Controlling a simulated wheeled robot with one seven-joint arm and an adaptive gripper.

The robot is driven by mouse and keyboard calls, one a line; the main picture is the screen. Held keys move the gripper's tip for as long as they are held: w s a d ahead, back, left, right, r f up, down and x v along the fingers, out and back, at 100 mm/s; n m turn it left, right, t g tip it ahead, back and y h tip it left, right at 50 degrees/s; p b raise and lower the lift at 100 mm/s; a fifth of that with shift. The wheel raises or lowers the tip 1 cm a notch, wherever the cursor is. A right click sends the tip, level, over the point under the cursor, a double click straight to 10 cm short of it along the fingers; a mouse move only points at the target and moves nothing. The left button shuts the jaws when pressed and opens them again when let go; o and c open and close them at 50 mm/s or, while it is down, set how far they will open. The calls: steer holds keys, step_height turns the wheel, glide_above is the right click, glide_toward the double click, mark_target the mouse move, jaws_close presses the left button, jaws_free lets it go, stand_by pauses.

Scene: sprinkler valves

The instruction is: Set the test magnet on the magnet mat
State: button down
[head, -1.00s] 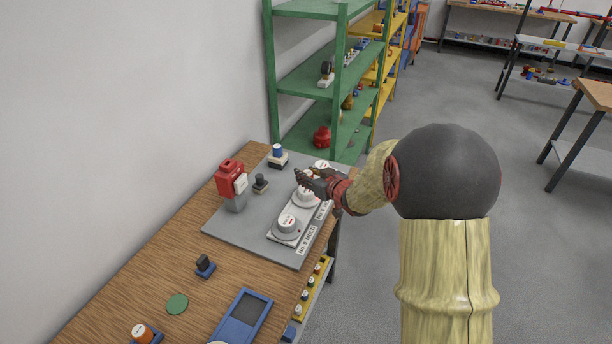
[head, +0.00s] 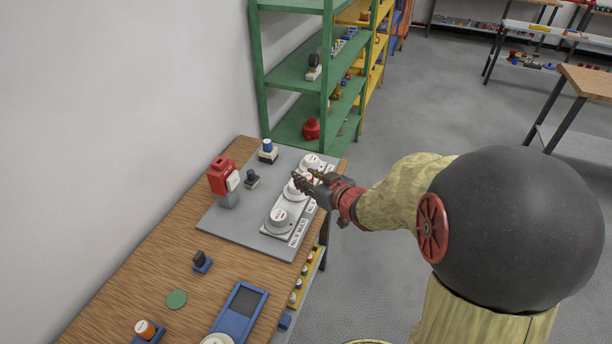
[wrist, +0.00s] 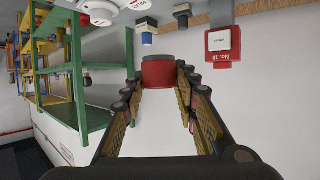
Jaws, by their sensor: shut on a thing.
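My gripper (head: 304,181) is over the row of white round devices on the grey board in the head view. In the wrist view my gripper (wrist: 157,78) has its fingertips on both sides of a red cylinder, which looks like the test magnet (wrist: 158,73). The cylinder is held clear of the wall behind it; I cannot make it out in the head view. A flat green disc, which looks like the magnet mat (head: 177,299), lies bare on the wooden bench, nearer than the board and to the left of my gripper.
The grey board (head: 240,222) carries a red call-point box (head: 223,180), a blue-topped part (head: 268,151) and the white devices (head: 279,217). A green shelf (head: 298,70) stands behind.

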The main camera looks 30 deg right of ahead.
steer(key=shift+r, duration=0.15)
step_height(320, 180, up, 5)
steer(key=p, duration=0.5)
